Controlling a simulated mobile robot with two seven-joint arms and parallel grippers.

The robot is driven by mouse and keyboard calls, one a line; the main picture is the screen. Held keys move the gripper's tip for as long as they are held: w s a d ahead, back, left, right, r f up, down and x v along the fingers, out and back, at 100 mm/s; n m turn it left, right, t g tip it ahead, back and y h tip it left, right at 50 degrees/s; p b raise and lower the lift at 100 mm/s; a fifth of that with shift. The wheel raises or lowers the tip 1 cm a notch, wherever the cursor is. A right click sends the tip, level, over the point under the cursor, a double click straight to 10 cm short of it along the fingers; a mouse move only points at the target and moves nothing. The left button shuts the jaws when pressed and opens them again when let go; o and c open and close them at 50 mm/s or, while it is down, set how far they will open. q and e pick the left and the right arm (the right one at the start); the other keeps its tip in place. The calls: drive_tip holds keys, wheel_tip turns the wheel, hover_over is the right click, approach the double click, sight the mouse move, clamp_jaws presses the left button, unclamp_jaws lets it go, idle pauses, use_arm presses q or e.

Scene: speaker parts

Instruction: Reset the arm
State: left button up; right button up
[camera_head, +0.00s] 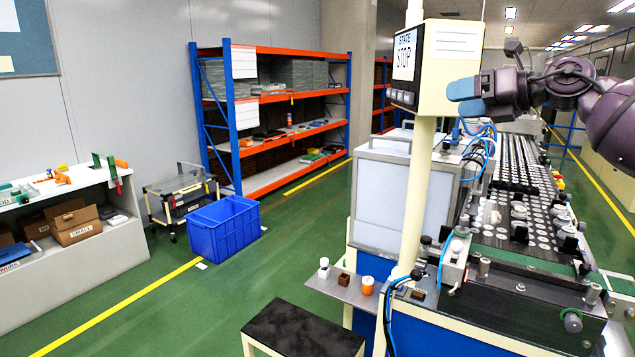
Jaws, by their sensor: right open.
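My right arm (570,85) comes in from the upper right. Its gripper (466,98) points left, with two blue fingertips a little apart and nothing between them. The fingertips overlap the cream control box (452,68) in the picture; whether they touch it I cannot tell. The box carries a screen reading "STATE STOP" (404,55) and stands on a cream post (416,190). My left gripper is not in view.
A conveyor line (515,190) with round parts runs back on the right. A small ledge (340,290) holds small parts. A black-topped stool (300,328), blue crate (222,228), cart (180,200), orange-blue shelves (275,100) and white bench (70,190) stand left. Green floor between is clear.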

drive_tip(key=a+f+m+t+y, duration=0.4)
drive_tip(key=a+f+m+y, duration=0.1)
drive_tip(key=a+f+m, duration=0.25)
drive_tip(key=s+d+f+m+t+h, duration=0.1)
drive_tip(key=s+f+m+t+h, duration=0.15)
drive_tip(key=f+m, duration=0.5)
drive_tip(key=s+d+f+m+t+h, duration=0.1)
drive_tip(key=s+f+m+h, duration=0.1)
drive_tip(key=f+m+h, duration=0.5)
drive_tip(key=s+d+f+m+t+h, duration=0.1)
drive_tip(key=s+f+m+t, duration=0.15)
drive_tip(key=f+m, duration=0.6)
drive_tip(key=s+d+f+m+g+h, duration=0.2)
drive_tip(key=s+f+m+g+h, duration=0.1)
drive_tip(key=s+f, duration=1.2)
drive_tip(key=s+d+f+m+g+h, duration=0.3)
drive_tip(key=s+f+m+g, duration=0.2)
drive_tip(key=s+f, duration=1.1)
drive_tip(key=shift+f+m, duration=0.55)
drive_tip(key=shift+h, duration=0.25)
drive_tip(key=shift+c, duration=0.4)
